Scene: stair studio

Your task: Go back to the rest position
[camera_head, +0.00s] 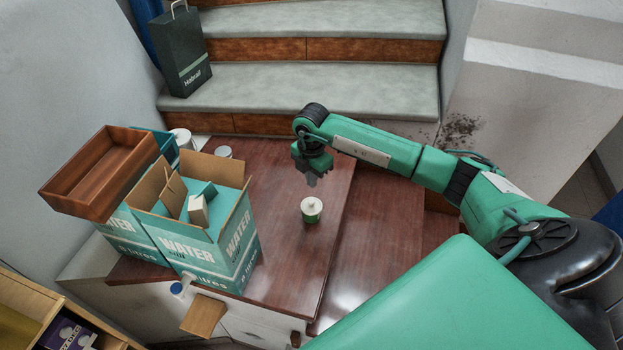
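My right arm reaches in from the right over the dark wooden table (290,268). My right gripper (312,181) points down above the table, just behind a small white and green cup-like container (311,209). It looks apart from the container and nothing shows held in it. Its fingers are small and seem close together, but I cannot tell whether they are open or shut. My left gripper is not in view.
An open WATER carton (243,240) with items in it stands on the table's left. A wooden tray (100,178) lies over boxes behind it. Stairs (320,88) with a dark paper bag (181,55) rise behind. A white wall block (540,100) stands right. The table's middle is mostly clear.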

